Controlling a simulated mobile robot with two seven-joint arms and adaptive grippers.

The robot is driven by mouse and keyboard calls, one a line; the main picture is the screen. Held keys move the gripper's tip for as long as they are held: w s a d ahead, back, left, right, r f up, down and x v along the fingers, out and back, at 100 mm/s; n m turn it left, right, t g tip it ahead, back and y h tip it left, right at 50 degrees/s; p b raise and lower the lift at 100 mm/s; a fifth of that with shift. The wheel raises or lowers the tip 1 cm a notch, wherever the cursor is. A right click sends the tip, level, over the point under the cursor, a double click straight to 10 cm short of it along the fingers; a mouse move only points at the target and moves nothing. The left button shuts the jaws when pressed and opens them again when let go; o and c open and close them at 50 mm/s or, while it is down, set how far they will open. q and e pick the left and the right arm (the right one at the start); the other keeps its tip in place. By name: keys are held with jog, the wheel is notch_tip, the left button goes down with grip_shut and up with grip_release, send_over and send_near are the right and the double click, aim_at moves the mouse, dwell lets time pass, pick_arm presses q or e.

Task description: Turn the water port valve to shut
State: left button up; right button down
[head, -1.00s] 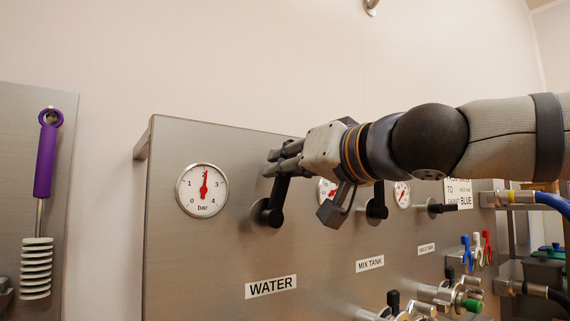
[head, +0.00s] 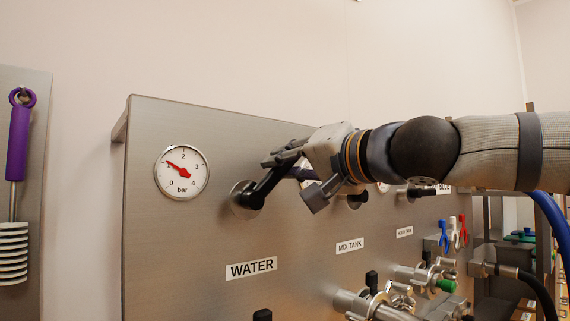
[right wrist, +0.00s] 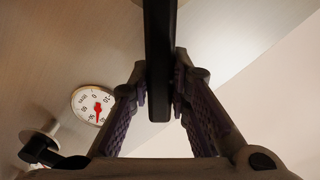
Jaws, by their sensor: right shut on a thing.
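The water port valve has a black lever (head: 264,187) on a round steel hub, above the WATER label (head: 251,268) on the steel panel. The lever slants up and to the right from its hub. My right gripper (head: 284,160) is shut on the lever's upper end. In the right wrist view the black lever (right wrist: 159,65) lies between the two fingers. The round bar gauge (head: 181,172) left of the valve has its red needle near 1. My left gripper is not in view.
The MIX TANK label (head: 350,245) and a second valve, partly hidden by my gripper, are to the right. Steel port fittings (head: 372,306) stick out below. Blue and black hoses are at right.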

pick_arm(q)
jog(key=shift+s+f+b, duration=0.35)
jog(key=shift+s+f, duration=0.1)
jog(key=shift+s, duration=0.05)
pick_arm(e)
jog(key=shift+w+d+f+m, duration=0.15)
jog(key=shift+d+f+m, duration=0.1)
jog(key=shift+f+m, duration=0.4)
jog(key=shift+w+d+f+m, duration=0.2)
jog(key=shift+f+m, duration=0.15)
jog(key=shift+m, duration=0.55)
jog(key=shift+w+d+f+m, duration=0.15)
jog(key=shift+d+f+m, duration=0.1)
jog(key=shift+f+m, duration=0.4)
jog(key=shift+r, duration=0.15)
